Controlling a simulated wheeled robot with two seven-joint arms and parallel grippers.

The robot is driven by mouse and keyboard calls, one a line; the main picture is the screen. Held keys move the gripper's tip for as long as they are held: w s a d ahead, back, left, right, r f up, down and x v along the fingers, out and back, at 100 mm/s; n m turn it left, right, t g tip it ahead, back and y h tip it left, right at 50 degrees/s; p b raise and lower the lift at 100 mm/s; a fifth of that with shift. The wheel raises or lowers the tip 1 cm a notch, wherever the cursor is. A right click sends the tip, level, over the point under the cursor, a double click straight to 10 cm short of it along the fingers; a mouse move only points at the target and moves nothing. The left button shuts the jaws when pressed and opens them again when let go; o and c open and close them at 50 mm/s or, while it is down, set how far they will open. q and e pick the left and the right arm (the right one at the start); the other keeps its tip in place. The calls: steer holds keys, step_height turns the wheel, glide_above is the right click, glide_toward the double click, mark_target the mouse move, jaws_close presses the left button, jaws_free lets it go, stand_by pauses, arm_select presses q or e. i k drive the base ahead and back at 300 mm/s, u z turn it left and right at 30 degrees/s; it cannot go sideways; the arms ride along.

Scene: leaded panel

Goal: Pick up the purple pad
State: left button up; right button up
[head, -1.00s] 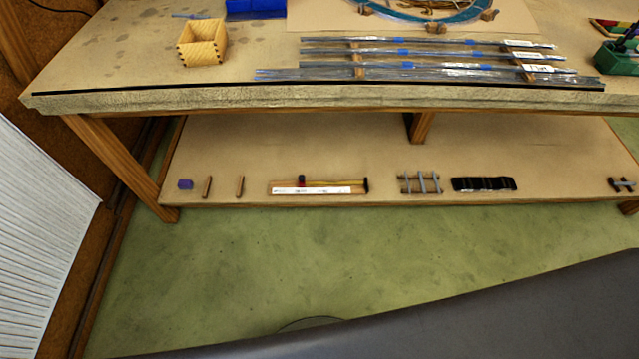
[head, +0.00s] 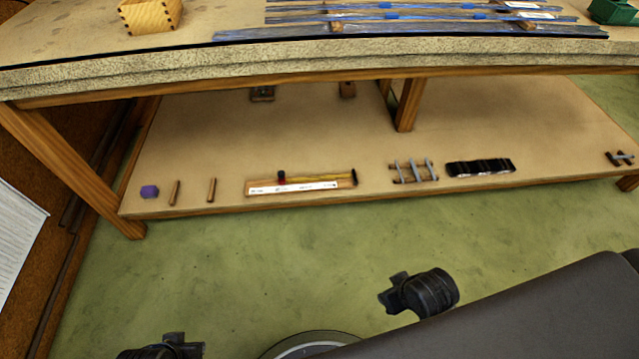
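The purple pad (head: 150,191) is a small purple block on the lower shelf (head: 300,120) of the workbench. It sits near the shelf's front left corner, close to the left bench leg. Nothing touches it, and it stands a little apart from a short wooden stick on its right. Neither of my grippers shows clearly in the head view; only dark parts of my own body show at the bottom.
Along the shelf's front edge lie two wooden sticks (head: 174,193), a hammer (head: 318,178) by a white-labelled strip, a rack of grey tools (head: 413,171) and a black bundle (head: 480,167). The bench top (head: 60,75) overhangs the shelf. Green floor (head: 250,250) in front is clear.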

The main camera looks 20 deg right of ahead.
mark_target(146, 192)
steer(key=u, duration=0.8)
steer(key=i, duration=1.4)
steer(key=z, duration=0.65)
steer(key=i, duration=0.4)
steer(key=z, duration=0.3)
